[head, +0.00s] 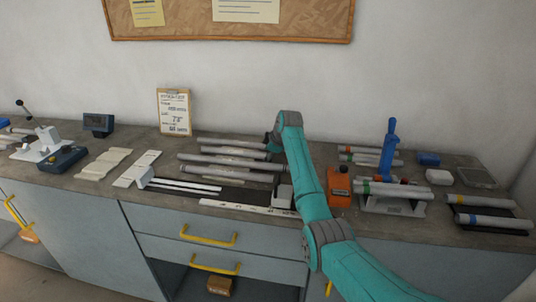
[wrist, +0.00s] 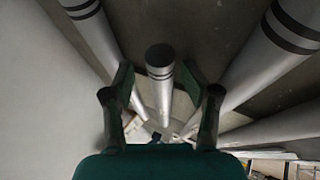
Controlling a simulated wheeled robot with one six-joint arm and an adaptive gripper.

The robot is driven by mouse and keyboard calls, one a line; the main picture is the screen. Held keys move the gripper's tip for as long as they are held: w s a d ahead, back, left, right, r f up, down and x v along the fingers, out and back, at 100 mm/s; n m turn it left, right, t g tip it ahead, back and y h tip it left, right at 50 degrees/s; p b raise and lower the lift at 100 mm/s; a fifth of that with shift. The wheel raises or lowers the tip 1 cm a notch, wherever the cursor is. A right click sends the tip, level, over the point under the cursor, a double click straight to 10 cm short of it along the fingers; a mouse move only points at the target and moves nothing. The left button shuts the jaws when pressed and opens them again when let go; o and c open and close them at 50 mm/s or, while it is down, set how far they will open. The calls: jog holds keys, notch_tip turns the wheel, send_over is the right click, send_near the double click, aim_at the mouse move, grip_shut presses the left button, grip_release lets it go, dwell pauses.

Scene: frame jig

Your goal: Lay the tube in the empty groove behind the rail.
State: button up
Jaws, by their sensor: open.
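Several grey tubes lie side by side on the bench in the head view, among them a back tube (head: 230,143) and a longer one (head: 225,161). My gripper (wrist: 157,78) is open in the wrist view, with one finger on each side of a grey tube (wrist: 160,62) with dark bands near its end. I cannot tell whether the fingers touch it, or which tube it is in the head view. In front of the tubes is a jig with white rails (head: 185,184) and pale end blocks. The empty groove is not clearly visible.
Other tubes flank my gripper closely in the wrist view. A white strip (head: 245,207) lies near the front edge. An orange device (head: 339,187) and a blue-handled tool (head: 389,150) stand on the right. Pale flat pieces (head: 137,168) and a clipboard (head: 174,111) are to the left.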

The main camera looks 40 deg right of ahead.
jog(key=v, duration=1.2)
dwell(0.3)
